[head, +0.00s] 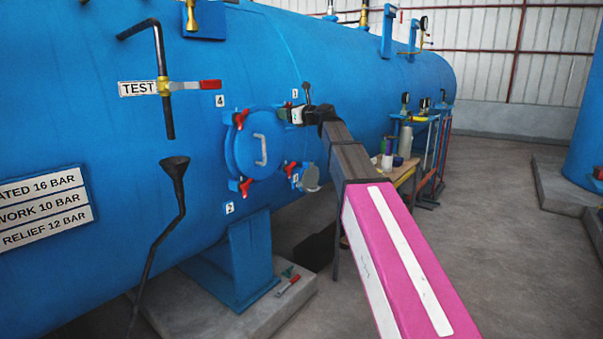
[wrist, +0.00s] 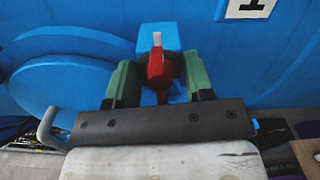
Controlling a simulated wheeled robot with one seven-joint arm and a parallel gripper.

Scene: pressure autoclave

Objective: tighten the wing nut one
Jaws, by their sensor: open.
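Wing nut one is red, on a blue lug beside the label with a 1 (head: 295,93). In the wrist view this wing nut (wrist: 158,69) stands between the two green fingers of my gripper (wrist: 156,82), with a pale stud tip above it. My gripper is open, one finger on each side of the nut; a gap shows at the left, and I cannot tell whether the right finger touches. In the head view my gripper (head: 290,115) is at the upper right of the round blue hatch (head: 258,150) and mostly hides this nut.
Other red wing nuts sit at the hatch's upper left (head: 241,118), lower left (head: 245,187) and lower right (head: 289,168). The hatch has a pale handle (head: 262,150). A grey round fitting (head: 311,177) hangs below my arm. A cluttered bench (head: 405,172) stands to the right.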

